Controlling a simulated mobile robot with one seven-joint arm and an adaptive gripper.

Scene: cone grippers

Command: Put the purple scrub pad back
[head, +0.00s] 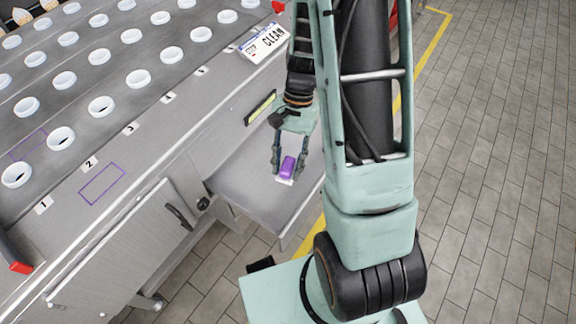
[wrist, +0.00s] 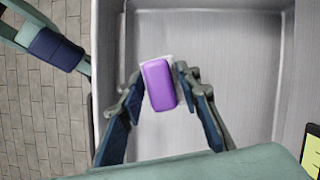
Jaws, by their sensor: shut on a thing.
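The purple scrub pad (head: 288,166) has a white layer along its edge. My gripper (head: 287,172) is shut on it, with one finger on each side. In the wrist view the pad (wrist: 159,86) sits between the two fingertips, slightly tilted. Below it is an open grey metal drawer (head: 240,192), whose bare floor (wrist: 235,60) shows in the wrist view. I cannot tell whether the pad touches the drawer floor. A purple outlined rectangle (head: 102,184) is on the counter's front strip, and a second one (head: 28,146) lies farther left among the cups.
The counter holds rows of white round cups (head: 60,139) and numbered labels. A "Stop Clean" sign (head: 264,42) stands near its right edge. Tiled floor (head: 490,200) is free at right.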

